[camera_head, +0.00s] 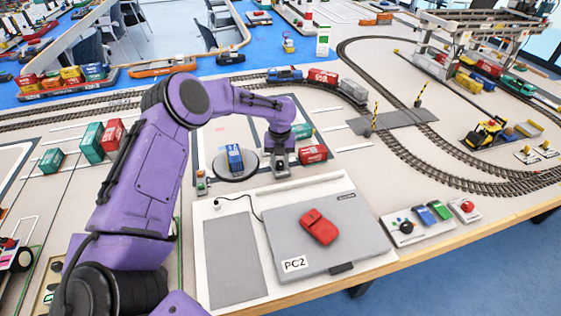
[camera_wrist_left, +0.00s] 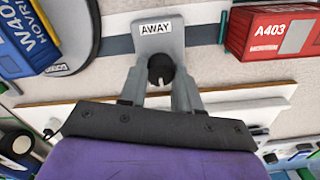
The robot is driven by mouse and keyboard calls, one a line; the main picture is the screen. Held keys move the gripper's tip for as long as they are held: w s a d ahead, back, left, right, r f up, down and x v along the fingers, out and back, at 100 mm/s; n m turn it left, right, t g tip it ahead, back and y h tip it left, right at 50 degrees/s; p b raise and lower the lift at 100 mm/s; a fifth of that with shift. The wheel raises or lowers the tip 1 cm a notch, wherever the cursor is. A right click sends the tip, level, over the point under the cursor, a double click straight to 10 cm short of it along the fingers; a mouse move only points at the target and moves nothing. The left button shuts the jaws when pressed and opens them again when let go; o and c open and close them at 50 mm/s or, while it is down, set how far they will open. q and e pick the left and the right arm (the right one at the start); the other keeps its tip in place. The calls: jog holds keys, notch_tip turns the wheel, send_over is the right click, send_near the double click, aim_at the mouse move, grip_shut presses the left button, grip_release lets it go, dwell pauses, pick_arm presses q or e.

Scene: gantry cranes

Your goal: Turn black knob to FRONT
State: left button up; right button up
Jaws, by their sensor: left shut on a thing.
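The black knob (camera_wrist_left: 160,69) sits on a small grey panel with a white label reading AWAY (camera_wrist_left: 156,29) above it in the left wrist view. A white mark on the knob points toward the bottom of that view, away from the label. No FRONT label shows. My left gripper (camera_wrist_left: 160,85) is shut on the knob, one finger on each side. In the head view my left gripper (camera_head: 281,170) reaches down at the board's edge behind the laptop, and the knob is hidden there. My right gripper is in neither view.
A blue container (camera_head: 235,157) on a round grey plate stands left of the gripper. A red container (camera_head: 313,153) is close on its right. A grey laptop (camera_head: 355,230) with a red object (camera_head: 319,227) on it lies in front. A button panel (camera_head: 432,222) is at the right.

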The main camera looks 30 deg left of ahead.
aim_at(280, 162)
pick_arm(q)
jog(key=shift+w+r, duration=0.1)
jog(key=shift+r, duration=0.05)
dwell(0.3)
jog(key=o, duration=1.1)
jog(key=shift+c, duration=0.2)
notch_tip(280, 162, up, 10)
jog(key=b, duration=0.1)
jog(key=shift+r, duration=0.25)
jog(key=shift+r, duration=0.1)
